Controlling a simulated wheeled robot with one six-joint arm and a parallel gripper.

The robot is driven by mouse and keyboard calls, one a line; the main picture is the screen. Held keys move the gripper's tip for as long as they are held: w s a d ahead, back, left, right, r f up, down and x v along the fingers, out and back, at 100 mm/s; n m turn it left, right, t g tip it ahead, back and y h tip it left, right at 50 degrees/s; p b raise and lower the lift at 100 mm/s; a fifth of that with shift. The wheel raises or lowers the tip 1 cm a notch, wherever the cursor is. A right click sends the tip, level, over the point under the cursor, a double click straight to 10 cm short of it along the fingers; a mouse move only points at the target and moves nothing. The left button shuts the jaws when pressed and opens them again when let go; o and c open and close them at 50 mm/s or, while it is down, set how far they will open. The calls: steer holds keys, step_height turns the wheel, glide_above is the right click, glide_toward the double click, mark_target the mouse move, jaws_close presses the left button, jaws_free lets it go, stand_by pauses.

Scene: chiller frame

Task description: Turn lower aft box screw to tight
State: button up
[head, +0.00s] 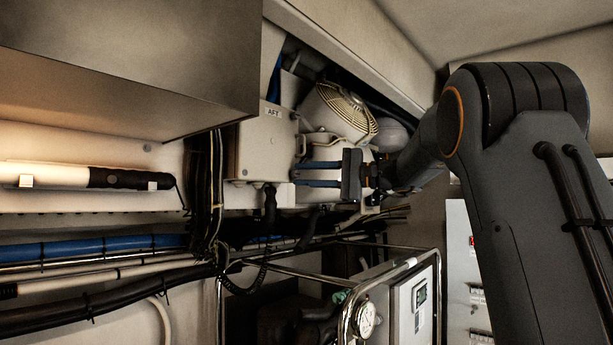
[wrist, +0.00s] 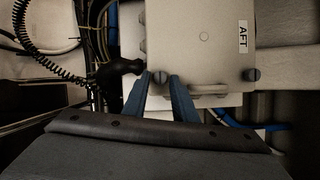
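The pale aft box (head: 250,150) carries an "AFT" label and also shows in the wrist view (wrist: 200,60), where it appears turned sideways. The lower box screw (wrist: 160,77) is a dark round head at the box edge. The upper box screw (wrist: 251,74) sits to its right in the wrist view, nearer the label. My gripper (head: 300,174) reaches the box's right side with its two blue fingers apart. In the wrist view the fingertips (wrist: 160,84) lie on either side of the lower screw, with narrow gaps. I cannot tell the screw's slot angle or whether a fingertip touches it.
A pale handle (wrist: 208,89) lies between the screws. A black connector (wrist: 122,67) with a coiled cable is close to the left finger in the wrist view. A round fan grille (head: 347,108) is above right of my gripper, and a metal rail frame (head: 398,268) stands below.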

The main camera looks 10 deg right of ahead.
steer(key=shift+o, duration=0.9)
steer(key=b+v, duration=0.2)
steer(key=v, duration=0.6)
steer(key=shift+w+a, duration=0.1)
